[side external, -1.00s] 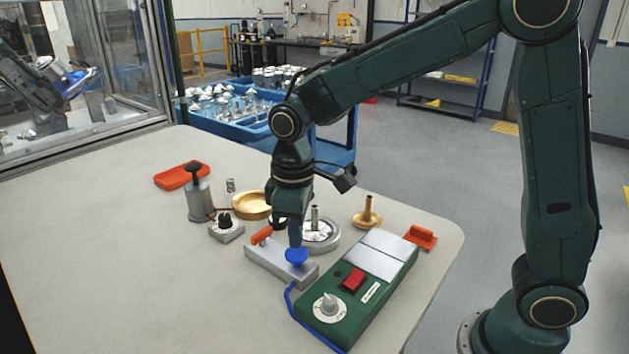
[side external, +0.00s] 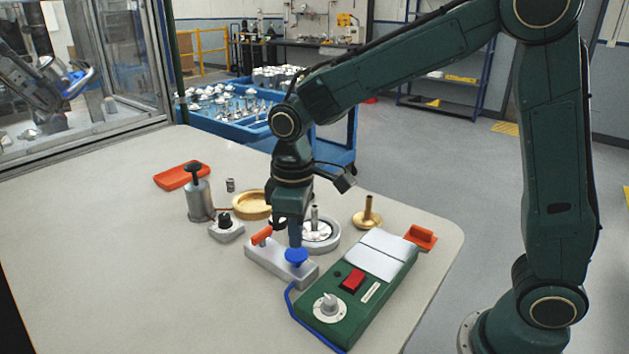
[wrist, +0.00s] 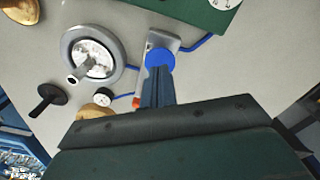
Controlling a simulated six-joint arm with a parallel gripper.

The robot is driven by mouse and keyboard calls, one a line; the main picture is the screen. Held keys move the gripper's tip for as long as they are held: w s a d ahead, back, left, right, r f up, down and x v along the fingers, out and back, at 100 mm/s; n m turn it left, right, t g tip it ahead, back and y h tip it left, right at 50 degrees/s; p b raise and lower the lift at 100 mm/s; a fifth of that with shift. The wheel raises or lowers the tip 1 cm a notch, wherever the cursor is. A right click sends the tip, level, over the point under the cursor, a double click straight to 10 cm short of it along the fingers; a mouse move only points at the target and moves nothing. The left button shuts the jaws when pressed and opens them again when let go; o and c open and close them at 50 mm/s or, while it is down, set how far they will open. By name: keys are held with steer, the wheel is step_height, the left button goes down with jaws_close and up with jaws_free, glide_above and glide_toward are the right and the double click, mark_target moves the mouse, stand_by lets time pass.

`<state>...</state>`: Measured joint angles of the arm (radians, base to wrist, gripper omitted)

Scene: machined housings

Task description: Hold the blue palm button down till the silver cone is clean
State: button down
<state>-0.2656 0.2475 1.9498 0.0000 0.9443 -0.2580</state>
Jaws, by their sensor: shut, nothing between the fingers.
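The blue palm button (side external: 296,258) sits at the near end of a light grey block (side external: 268,259) on the table. My gripper (side external: 295,244) is shut, points down, and its tips meet the top of the button. In the wrist view the button (wrist: 159,58) lies right at the ends of my closed fingers (wrist: 160,72). How far the button is pressed cannot be told. Behind the glass at upper left, a small grey cone-shaped piece (side external: 109,105) stands below a dark machine arm with a blue and silver end; whether it is the silver cone, or clean, is unclear.
A green control box (side external: 342,318) with a red switch stands close right of the block. The table's front left is clear.

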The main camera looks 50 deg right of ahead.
mark_target(296, 252)
steer(key=shift+f, duration=0.2)
stand_by(0.5)
steer(key=shift+f, duration=1)
stand_by(1.3)
steer(key=shift+r, duration=2.7)
